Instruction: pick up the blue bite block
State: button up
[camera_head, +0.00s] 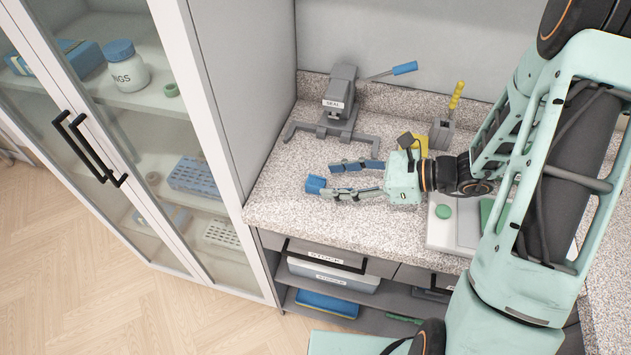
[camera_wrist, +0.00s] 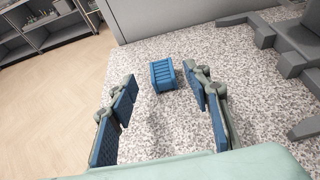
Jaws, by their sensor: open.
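The blue bite block (camera_head: 315,184) sits on the speckled counter (camera_head: 272,205), to the left of my gripper's fingertips. It also shows in the wrist view (camera_wrist: 162,74) as a small ribbed blue block, upright on the counter. My gripper (camera_head: 352,179) is open and reaches left, low over the counter. In the wrist view my gripper (camera_wrist: 163,90) has its blue-padded fingers wide apart. The block lies just ahead of them, roughly in line with the gap. Nothing is held between the fingers.
A grey sealing device (camera_head: 340,95) with a blue-handled lever stands behind my gripper. A glass-door cabinet (camera_head: 150,130) rises at the left. Drawers (camera_head: 325,257) are below the counter edge.

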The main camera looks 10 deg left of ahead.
aim_at(315, 180)
jog(key=p+x, duration=0.1)
jog(key=x, duration=0.4)
jog(key=shift+w+a+f, duration=0.15)
jog(key=shift+a+f, duration=0.1)
jog(key=c, duration=1.1)
jog(key=shift+r, duration=0.15)
